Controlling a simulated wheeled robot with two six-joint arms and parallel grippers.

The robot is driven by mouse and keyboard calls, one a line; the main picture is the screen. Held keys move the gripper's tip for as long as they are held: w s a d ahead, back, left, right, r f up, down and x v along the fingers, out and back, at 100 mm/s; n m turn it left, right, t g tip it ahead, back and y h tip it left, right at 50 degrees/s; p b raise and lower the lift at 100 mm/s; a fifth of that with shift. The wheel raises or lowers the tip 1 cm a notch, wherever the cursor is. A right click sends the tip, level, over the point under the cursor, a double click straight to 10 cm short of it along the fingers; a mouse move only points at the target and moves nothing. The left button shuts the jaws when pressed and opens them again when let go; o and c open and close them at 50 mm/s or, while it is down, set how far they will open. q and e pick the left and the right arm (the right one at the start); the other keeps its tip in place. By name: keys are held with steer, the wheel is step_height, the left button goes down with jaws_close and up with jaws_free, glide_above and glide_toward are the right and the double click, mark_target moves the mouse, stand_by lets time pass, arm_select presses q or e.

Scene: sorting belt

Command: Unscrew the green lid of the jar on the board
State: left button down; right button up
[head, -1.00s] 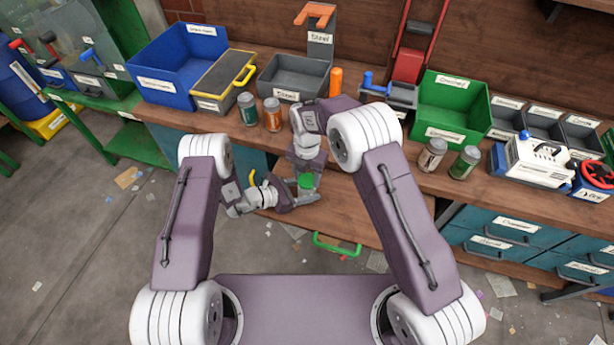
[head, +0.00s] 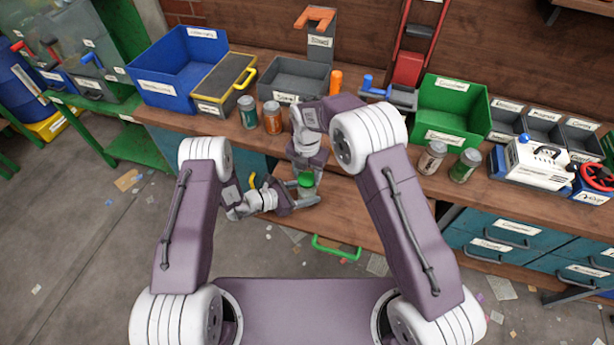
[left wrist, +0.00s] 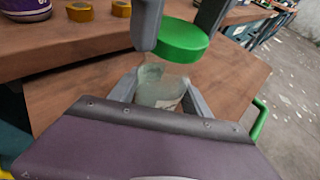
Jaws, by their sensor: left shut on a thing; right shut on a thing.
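The green lid (left wrist: 182,42) is between the two grey fingers of my right gripper (left wrist: 180,22), which is shut on it. The clear glass jar (left wrist: 160,92) is below, between the fingers of my left gripper (left wrist: 157,98), shut on its body. In the left wrist view the lid appears above the jar's mouth and offset to the right, apparently apart from it. In the head view the lid (head: 306,180) shows small below my right wrist. My left gripper (head: 304,201) reaches in from the left, over the wooden board (head: 345,218). The jar is mostly hidden there.
The board has a green handle (head: 336,248) at its front. Two more cans stand right of my right arm. The board's right part is clear.

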mark_target(307, 179)
step_height(307, 179, up, 4)
steer(key=shift+r, duration=0.1)
arm_select(q)
steer(key=shift+c, duration=2.1)
jaws_free()
